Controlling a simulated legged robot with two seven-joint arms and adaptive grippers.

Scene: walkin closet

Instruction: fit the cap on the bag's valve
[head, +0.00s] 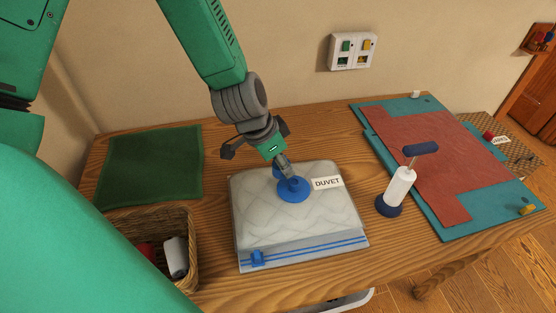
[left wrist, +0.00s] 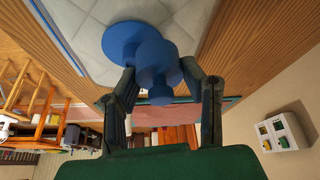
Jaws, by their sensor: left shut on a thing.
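The clear storage bag (head: 262,222), labelled DUVET, lies on the wooden table with a quilted white filling inside. Its round blue valve (head: 295,192) is on the top face; the valve's disc also shows in the left wrist view (left wrist: 118,42). My left gripper (head: 284,172) points down over the valve and is shut on the blue cap (left wrist: 158,58), which has a small knob. In the left wrist view the cap overlaps the valve's disc, off its centre. I cannot tell whether they touch. In the head view the fingers hide part of the cap. My right gripper is out of view.
A blue slider (head: 258,257) sits on the bag's front edge. A white hand pump (head: 400,187) stands right of the bag. A wicker basket (head: 190,222) and green cloth (head: 150,165) lie left. Teal and red mats (head: 425,160) cover the right side.

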